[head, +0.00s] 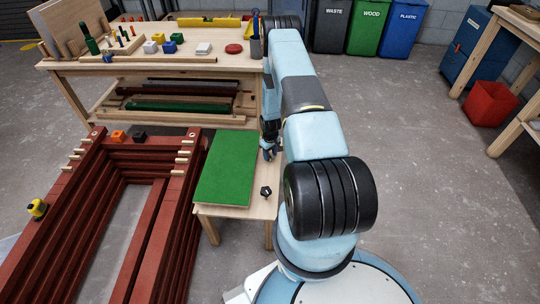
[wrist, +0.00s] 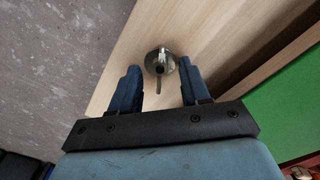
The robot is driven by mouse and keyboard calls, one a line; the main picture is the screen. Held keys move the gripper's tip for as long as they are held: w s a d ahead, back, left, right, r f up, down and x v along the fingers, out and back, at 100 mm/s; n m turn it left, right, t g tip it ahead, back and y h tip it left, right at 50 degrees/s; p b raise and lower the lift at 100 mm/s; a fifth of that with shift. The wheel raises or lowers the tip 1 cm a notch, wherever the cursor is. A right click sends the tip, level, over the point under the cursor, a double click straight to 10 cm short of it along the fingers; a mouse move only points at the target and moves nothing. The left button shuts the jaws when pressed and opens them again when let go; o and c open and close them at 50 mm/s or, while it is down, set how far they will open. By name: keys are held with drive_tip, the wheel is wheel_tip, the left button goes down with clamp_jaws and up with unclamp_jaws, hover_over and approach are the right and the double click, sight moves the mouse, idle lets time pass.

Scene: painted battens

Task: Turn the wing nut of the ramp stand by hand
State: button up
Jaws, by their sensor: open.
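The ramp stand (head: 237,212) is a low pale wooden table with a green board (head: 228,168) on it. In the wrist view its bare wood (wrist: 215,30) lies under my gripper (wrist: 159,66). A metal wing nut (wrist: 158,84) with a round base stands on that wood, near the edge. The two blue fingers are apart, one on each side of the wing nut, with a gap on both sides. I cannot tell the height of the fingertips over it. In the head view my gripper (head: 268,152) is beside the green board's right edge, and the wing nut there is hidden.
A small dark knob (head: 266,192) sits on the stand's near right part. Dark red battens (head: 85,225) are stacked at left. A workbench (head: 165,62) with tools and blocks stands behind. Bins (head: 370,28) stand at the back.

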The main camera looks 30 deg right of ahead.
wheel_tip(320, 180, up, 13)
idle(0.5)
idle(0.4)
wheel_tip(320, 180, up, 21)
drive_tip(key=t, duration=0.1)
hover_over(270, 156)
drive_tip(key=w+a, duration=0.2)
drive_tip(key=a, duration=0.2)
drive_tip(key=s+a+r+m+t+h, duration=0.1)
drive_tip(key=s+a+r, duration=0.2)
drive_tip(key=r, duration=0.7)
drive_tip(key=s+a+r, duration=0.2)
drive_tip(key=a+r, duration=0.1)
drive_tip(key=r, duration=0.7)
drive_tip(key=s+a+r+t, duration=0.1)
drive_tip(key=s+a+r, duration=0.2)
drive_tip(key=s+r, duration=0.4)
drive_tip(key=s+a+r+t, duration=0.1)
drive_tip(key=s+a+r, duration=0.2)
drive_tip(key=s+r, duration=0.35)
drive_tip(key=s+a+r, duration=0.2)
drive_tip(key=s+r, duration=0.1)
drive_tip(key=s, duration=0.6)
drive_tip(key=s+a+r+m+t+y, duration=0.1)
drive_tip(key=s+a+r, duration=0.2)
drive_tip(key=s, duration=0.6)
drive_tip(key=shift+t, duration=0.3)
